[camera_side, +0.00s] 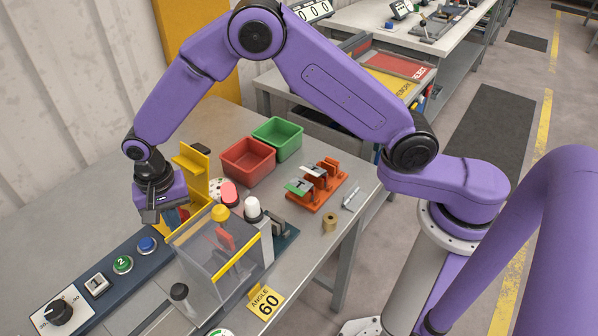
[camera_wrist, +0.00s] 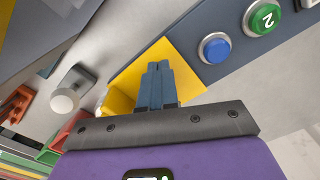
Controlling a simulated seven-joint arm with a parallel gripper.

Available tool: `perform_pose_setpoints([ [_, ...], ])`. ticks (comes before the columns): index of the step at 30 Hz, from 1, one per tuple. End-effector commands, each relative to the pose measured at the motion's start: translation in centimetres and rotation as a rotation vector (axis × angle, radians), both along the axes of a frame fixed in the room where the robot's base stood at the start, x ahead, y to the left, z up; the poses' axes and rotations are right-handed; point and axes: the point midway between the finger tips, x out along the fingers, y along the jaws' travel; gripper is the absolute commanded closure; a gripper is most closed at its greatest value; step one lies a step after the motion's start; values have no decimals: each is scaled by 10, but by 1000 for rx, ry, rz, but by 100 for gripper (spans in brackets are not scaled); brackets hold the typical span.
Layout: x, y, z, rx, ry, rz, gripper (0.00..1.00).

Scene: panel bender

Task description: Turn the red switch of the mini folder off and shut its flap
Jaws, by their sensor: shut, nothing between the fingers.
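My gripper (camera_side: 183,213) is shut and empty, low at the back of the control panel. In the wrist view its blue-grey fingers (camera_wrist: 158,68) lie together in front of a yellow plate (camera_wrist: 185,70). In the side view an upright yellow piece (camera_side: 193,168) stands just behind the gripper; it may be the raised flap, but I cannot tell. The mini folder has a clear box-shaped cover (camera_side: 205,262) with a yellow edge. A red part (camera_side: 225,238) shows through it, possibly the red switch; its setting is unclear. Whether the fingers touch the yellow plate is unclear.
The panel has a blue button (camera_side: 147,245), a green button (camera_side: 122,264) and a black dial (camera_side: 58,312). A red-topped post (camera_side: 228,193) and a white-topped post (camera_side: 252,208) stand close by. Red (camera_side: 247,162) and green (camera_side: 277,138) bins and an orange rack (camera_side: 316,187) lie beyond.

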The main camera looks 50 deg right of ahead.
Motion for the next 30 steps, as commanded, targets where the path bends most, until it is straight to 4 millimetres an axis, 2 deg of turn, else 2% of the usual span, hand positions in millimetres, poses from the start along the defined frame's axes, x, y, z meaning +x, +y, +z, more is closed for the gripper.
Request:
perform_pose_setpoints([
  [30, 0, -8, 1, 1, -4, -3, 100],
])
